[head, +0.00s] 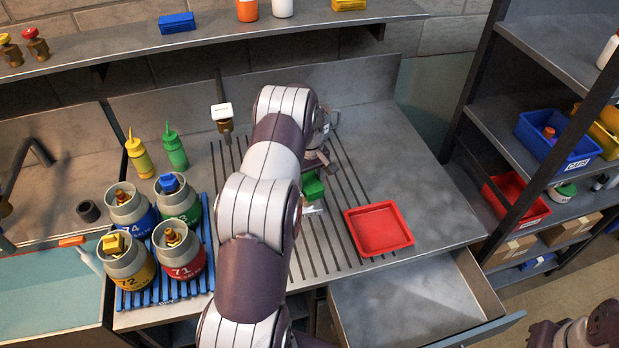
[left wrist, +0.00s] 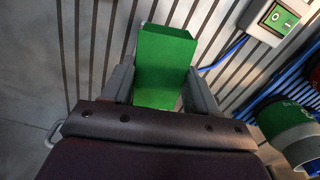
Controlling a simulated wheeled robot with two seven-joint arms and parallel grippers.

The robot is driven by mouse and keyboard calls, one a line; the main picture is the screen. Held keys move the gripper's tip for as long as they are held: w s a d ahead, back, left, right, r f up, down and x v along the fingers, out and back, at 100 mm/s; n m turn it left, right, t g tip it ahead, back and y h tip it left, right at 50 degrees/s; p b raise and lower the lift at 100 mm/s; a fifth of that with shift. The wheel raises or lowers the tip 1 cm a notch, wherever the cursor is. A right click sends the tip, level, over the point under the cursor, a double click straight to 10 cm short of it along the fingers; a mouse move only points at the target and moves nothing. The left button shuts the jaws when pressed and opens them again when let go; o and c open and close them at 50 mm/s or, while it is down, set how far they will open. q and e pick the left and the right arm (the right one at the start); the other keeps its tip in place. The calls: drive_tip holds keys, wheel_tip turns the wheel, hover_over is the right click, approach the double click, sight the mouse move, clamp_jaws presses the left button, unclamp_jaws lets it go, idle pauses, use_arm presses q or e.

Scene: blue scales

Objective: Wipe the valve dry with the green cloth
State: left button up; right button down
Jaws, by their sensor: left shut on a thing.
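My left gripper (left wrist: 159,84) is shut on the green cloth (left wrist: 165,52), which shows as a stiff, block-like green piece between the two fingers in the left wrist view. In the head view the cloth (head: 313,186) is partly hidden by my left arm, over the slotted grey drainboard. A brass fitting with a white top (head: 223,115), possibly the valve, stands at the back of the drainboard, left of my arm and apart from the cloth. I cannot tell for sure which part is the valve. Part of my right arm's end (head: 590,327) shows at the lower right; its fingers are unclear.
A red tray (head: 379,229) lies right of the cloth, above an open drawer (head: 410,302). Several numbered canisters with valve tops stand on a blue rack (head: 163,291) at left. Yellow (head: 139,157) and green (head: 174,149) bottles stand behind.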

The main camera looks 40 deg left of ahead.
use_arm(q)
drive_tip(key=shift+f+b, duration=0.3)
drive_tip(key=shift+f, duration=0.2)
drive_tip(key=shift+w+a+b, duration=0.45)
drive_tip(key=shift+a, duration=0.4)
drive_tip(key=shift+s+d+r, duration=0.1)
drive_tip(key=shift+s+d, duration=0.05)
drive_tip(key=shift+d, duration=0.2)
drive_tip(key=shift+s+d+p, duration=0.3)
drive_tip(key=shift+d, duration=0.2)
drive_tip(key=shift+w+a+f+b, duration=0.25)
drive_tip(key=shift+w+a+b, duration=0.15)
drive_tip(key=shift+a+b, duration=0.25)
drive_tip(key=shift+r, duration=0.15)
